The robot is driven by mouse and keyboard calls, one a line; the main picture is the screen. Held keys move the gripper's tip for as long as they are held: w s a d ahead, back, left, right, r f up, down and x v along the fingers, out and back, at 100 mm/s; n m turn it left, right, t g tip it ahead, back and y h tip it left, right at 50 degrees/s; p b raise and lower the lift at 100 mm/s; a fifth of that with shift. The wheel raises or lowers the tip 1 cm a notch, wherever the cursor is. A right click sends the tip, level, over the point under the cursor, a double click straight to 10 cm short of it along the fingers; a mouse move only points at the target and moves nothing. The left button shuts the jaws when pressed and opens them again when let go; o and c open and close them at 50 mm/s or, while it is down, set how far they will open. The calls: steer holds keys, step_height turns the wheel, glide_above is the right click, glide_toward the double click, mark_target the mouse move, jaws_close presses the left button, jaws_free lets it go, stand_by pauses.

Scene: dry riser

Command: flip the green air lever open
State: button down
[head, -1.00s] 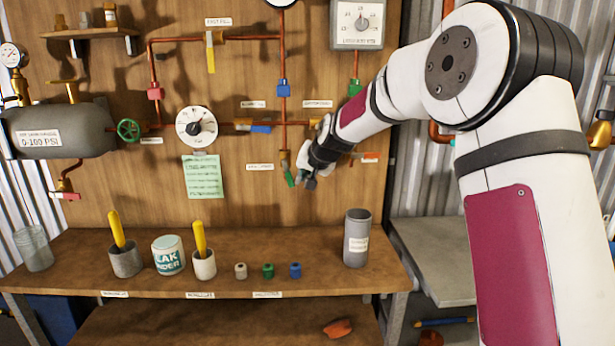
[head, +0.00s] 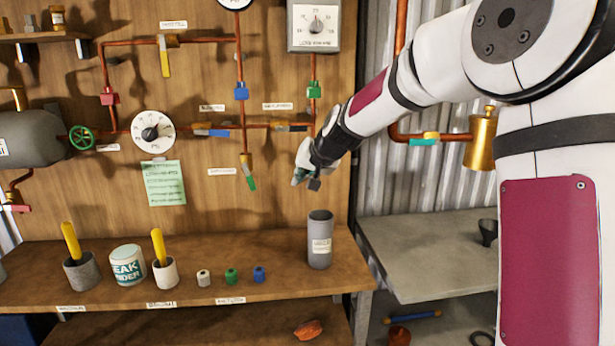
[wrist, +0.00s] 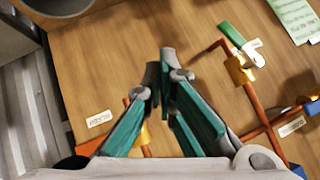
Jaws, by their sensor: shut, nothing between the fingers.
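The green air lever (head: 250,180) hangs from a brass valve at the lower end of a vertical copper pipe on the wooden board. It slants down and to the right of the pipe line. In the wrist view the lever (wrist: 232,37) shows at the upper right, a green sleeve on pale metal beside the brass valve body (wrist: 239,70). My gripper (head: 299,177) is to the right of the lever in the head view, with a visible gap. In the wrist view my gripper (wrist: 165,68) has its fingertips together with nothing between them, apart from the lever.
Copper pipes with a blue lever (head: 212,132) and a dark lever (head: 292,128) run above. A grey cylinder (head: 320,245) stands on the wooden shelf (head: 210,285) below my gripper. A green note (head: 165,183) is on the board to the left.

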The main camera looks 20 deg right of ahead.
steer(key=shift+s+d+r, duration=0.15)
steer(key=shift+s+d, duration=0.15)
steer(key=shift+s, duration=0.2)
steer(key=shift+s+d+r, duration=0.1)
steer(key=shift+s+d, duration=0.15)
steer(key=shift+s, duration=0.2)
